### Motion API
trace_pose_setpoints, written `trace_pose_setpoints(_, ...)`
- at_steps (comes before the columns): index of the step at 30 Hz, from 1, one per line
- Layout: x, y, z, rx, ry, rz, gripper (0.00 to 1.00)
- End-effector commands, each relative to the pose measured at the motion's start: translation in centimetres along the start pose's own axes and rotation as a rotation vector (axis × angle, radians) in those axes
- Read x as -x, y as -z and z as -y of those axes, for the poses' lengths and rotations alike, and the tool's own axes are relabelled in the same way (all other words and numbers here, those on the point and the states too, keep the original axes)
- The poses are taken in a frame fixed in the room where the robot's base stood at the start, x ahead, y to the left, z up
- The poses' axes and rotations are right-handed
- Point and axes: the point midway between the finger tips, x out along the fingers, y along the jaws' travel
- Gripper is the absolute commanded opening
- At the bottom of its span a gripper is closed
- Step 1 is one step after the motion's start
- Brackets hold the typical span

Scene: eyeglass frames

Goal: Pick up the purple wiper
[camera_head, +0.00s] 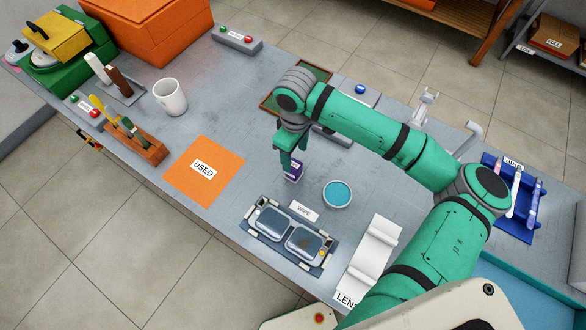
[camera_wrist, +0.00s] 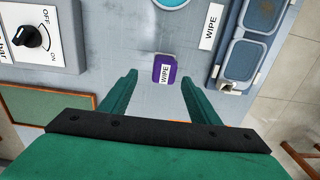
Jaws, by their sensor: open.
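No contact between fingers and wiper shows. I cannot tell the exact height of the fingertips above the table.
A round dish of blue liquid (camera_head: 338,194) stands right of the wiper. A tray (camera_head: 270,246) with two lidded boxes and a WIPE sign (camera_head: 303,210) sits in front. An orange USED mat (camera_head: 218,158) lies left. A white mug (camera_head: 170,97) stands further left. Bare table lies between mat and wiper.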

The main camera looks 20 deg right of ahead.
Motion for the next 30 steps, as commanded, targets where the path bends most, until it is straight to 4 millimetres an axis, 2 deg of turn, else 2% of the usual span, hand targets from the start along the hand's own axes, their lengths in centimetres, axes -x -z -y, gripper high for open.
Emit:
trace_pose_setpoints(3,-1.2,0.0,0.0,-0.001,0.001,0.001,0.56)
trace_pose_setpoints(11,-2.6,-0.1,0.3,0.000,0.001,0.000,0.56)
trace_pose_setpoints(21,-6.7,-0.2,0.8,0.000,0.000,0.000,0.56)
trace_pose_setpoints(28,-6.9,-0.2,0.8,0.000,-0.002,0.000,0.56)
trace_pose_setpoints(30,-6.8,-0.2,0.8,0.000,-0.002,0.000,0.40)
